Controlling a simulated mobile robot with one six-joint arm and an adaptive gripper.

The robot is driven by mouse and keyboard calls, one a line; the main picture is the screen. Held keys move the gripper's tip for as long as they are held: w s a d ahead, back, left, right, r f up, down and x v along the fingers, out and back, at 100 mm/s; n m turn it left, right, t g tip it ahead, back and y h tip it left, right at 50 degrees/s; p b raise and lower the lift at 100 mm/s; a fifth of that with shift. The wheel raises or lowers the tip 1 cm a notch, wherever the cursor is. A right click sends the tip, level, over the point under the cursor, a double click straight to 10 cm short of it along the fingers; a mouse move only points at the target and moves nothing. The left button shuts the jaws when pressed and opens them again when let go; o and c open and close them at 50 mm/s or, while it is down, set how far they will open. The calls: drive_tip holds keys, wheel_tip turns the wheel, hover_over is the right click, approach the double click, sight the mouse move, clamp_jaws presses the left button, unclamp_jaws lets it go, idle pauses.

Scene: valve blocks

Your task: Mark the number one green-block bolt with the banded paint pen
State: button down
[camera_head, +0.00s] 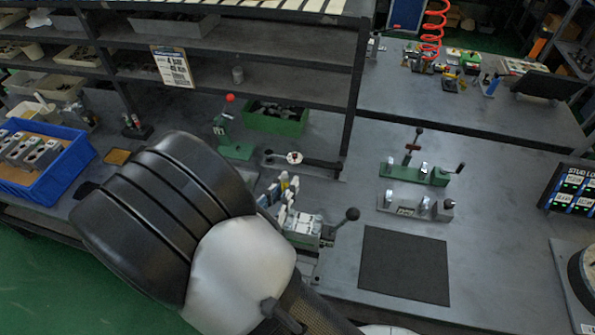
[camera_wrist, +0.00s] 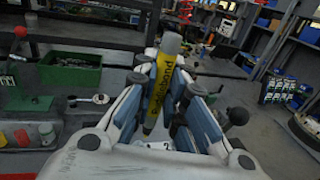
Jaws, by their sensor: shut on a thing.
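The paint pen (camera_wrist: 161,80) is upright and slightly tilted in the wrist view, with a yellow body, dark lettering and a grey upper end. My gripper (camera_wrist: 166,86) is shut on it, a blue-and-white finger on each side. In the head view my gripper (camera_head: 287,192) is partly hidden by my arm, above or beside a clamp fixture (camera_head: 303,229) with a black-ball lever. A pale greenish block seems to sit in that fixture.
A blue bin (camera_head: 74,172) of grey blocks stands at the left. A green bin (camera_head: 276,121) and a shelf rack (camera_head: 352,88) are behind. A green toggle fixture (camera_head: 437,177) stands to the right. The dark mat (camera_head: 404,265) is bare.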

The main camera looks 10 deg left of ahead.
drive_tip(key=shift+s+d+r, duration=0.15)
drive_tip(key=shift+s+d, duration=0.05)
drive_tip(key=shift+s, duration=0.35)
drive_tip(key=shift+a, duration=0.1)
drive_tip(key=shift+f+b, duration=2.05)
drive_tip(key=shift+f, duration=0.7)
drive_tip(key=shift+f, duration=0.25)
drive_tip(key=shift+r, duration=0.1)
wheel_tip(320, 180, up, 5)
drive_tip(key=p, duration=0.3)
drive_tip(key=shift+p, duration=0.3)
